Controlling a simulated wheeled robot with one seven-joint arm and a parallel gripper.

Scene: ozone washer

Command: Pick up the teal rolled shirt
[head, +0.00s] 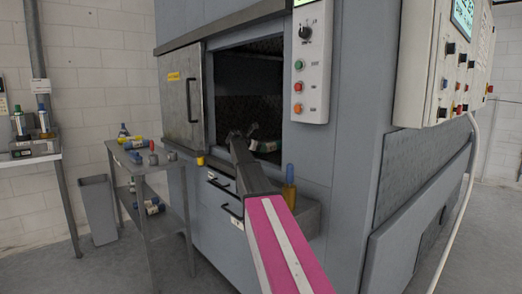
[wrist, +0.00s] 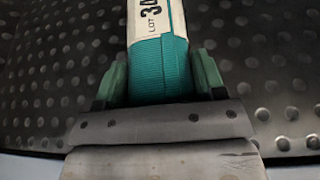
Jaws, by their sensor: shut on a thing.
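The teal rolled shirt (wrist: 161,70) fills the middle of the wrist view, with a white label band reading "LOT" and partly cut-off digits. My gripper (wrist: 160,82) has its green-padded fingers on both sides of the roll and is shut on it. A dark, studded metal surface lies behind and around the roll. In the head view my arm reaches into the washer's opening, and my gripper (head: 246,132) is small and dark there. A teal-and-white roll (head: 267,146) shows just right of it, partly in shadow; I cannot tell if it is the held one.
The washer's sliding door (head: 183,98) stands left of the opening. A control box (head: 312,70) borders the opening's right side. A metal cart (head: 150,165) with several rolls and bottles stands to the left.

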